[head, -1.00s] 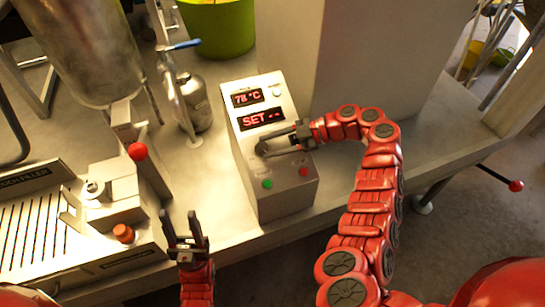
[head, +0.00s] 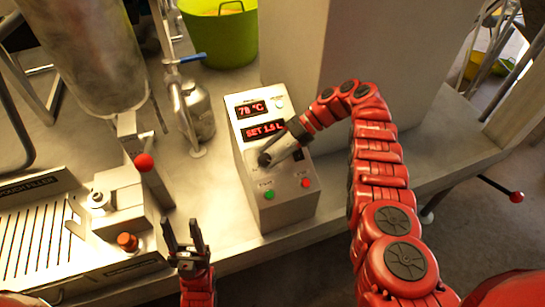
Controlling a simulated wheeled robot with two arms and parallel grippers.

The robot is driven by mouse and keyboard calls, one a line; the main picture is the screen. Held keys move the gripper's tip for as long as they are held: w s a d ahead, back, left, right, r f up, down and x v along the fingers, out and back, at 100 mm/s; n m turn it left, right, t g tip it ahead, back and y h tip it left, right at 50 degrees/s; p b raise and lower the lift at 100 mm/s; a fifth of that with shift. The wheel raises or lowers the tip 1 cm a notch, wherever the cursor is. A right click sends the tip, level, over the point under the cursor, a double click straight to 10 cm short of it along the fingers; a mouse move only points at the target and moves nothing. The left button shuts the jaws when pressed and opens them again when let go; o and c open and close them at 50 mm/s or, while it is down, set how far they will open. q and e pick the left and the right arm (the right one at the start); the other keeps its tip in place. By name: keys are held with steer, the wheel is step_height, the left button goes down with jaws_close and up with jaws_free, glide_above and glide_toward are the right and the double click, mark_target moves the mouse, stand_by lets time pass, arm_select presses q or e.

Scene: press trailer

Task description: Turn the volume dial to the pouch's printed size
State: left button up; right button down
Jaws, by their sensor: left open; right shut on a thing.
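The control box (head: 245,185) stands on the bench in the middle of the head view. Its upper display (head: 252,109) reads 78 °C; its lower display (head: 262,130) seems to read SET 1.5 L, the digit partly unclear. The volume dial (head: 264,160) is on the sloped front, above the green and red buttons. My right gripper (head: 272,155) is shut on the dial, its fingers hiding part of it. My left gripper (head: 185,235) is open and empty near the bench's front edge, left of the box. I see no pouch.
A green button (head: 270,195) and a red button (head: 306,183) sit just below the dial. The filler with a red-knobbed lever (head: 144,162) and slotted tray (head: 30,240) is at left. A green bucket (head: 222,40) stands behind.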

steer(key=shift+w+r+b, duration=0.15)
steer(key=shift+b, duration=0.2)
steer(key=shift+c, duration=1.8)
jaws_free()
